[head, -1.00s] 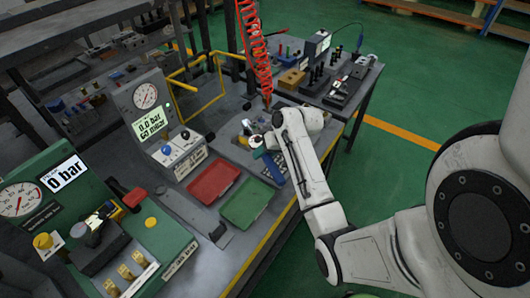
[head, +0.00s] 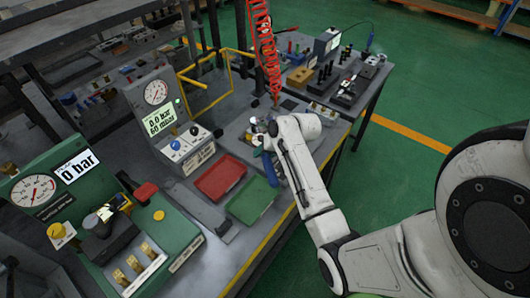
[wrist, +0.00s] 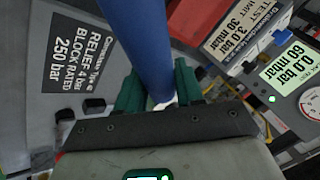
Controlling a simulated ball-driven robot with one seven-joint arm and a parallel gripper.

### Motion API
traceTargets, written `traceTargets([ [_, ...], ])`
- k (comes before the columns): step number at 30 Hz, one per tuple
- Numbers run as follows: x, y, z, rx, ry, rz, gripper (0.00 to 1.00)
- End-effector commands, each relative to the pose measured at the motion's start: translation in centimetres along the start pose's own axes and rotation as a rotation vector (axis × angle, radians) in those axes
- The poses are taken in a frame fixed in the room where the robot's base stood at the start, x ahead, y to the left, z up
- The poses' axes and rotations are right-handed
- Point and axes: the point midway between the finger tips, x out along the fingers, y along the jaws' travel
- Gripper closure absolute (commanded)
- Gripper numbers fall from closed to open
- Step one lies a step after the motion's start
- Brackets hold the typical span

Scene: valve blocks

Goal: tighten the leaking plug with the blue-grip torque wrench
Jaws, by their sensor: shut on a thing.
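My gripper (wrist: 157,82) is shut on the blue grip of the torque wrench (wrist: 138,40), between its green fingers. The grip runs up out of the top of the wrist view. In the head view the blue grip (head: 270,170) shows below the end of my arm, over the bench's right part. The wrench head cannot be made out. A block with fittings (head: 258,127) sits just behind my gripper, partly hidden. I cannot tell which plug leaks. A grey panel with a 250 bar relief block label (wrist: 75,50) shows in the wrist view.
A red tray (head: 220,178) and a green tray (head: 252,200) lie left of my arm. A gauge unit (head: 165,115) reads 0.0 bar and 60 mbar. A green test stand (head: 130,250) is at lower left. A coiled red hose (head: 264,50) hangs behind the gripper.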

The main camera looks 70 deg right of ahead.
Motion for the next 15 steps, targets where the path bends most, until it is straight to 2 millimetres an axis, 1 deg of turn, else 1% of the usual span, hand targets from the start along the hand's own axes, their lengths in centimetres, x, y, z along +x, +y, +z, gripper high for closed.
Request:
traceTargets([
  [15, 0.9, -2.0, 0.1, 0.106, 0.061, 0.043, 1.00],
])
